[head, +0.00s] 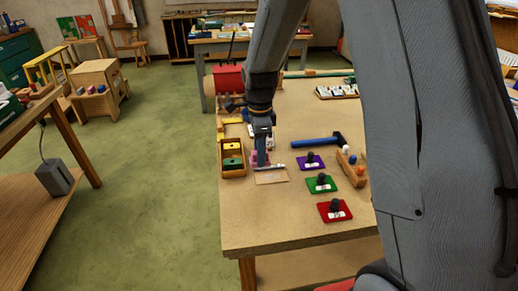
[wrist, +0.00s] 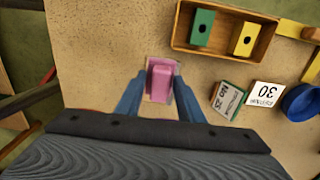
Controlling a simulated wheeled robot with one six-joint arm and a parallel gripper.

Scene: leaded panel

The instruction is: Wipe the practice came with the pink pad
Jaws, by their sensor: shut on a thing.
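My gripper (head: 261,157) points straight down over the near left part of the workbench (head: 262,222). In the wrist view its two blue fingers (wrist: 159,92) are shut on the pink pad (wrist: 160,80), one on each side. In the head view the fingers mostly hide the pad. A small tan board (head: 271,177) lies flat just in front of the fingers, with a pale grey strip along its back edge that may be the practice came. I cannot tell whether the pad touches it. In the wrist view a pale patch shows just around the pad.
A wooden tray (head: 234,174) with yellow and green pads stands close left of my gripper; its rim also shows in the wrist view (wrist: 178,32). Purple (head: 309,162), green (head: 322,184) and red (head: 335,211) knobbed plates and a blue-handled hammer (head: 317,142) lie to the right. The bench's front is clear.

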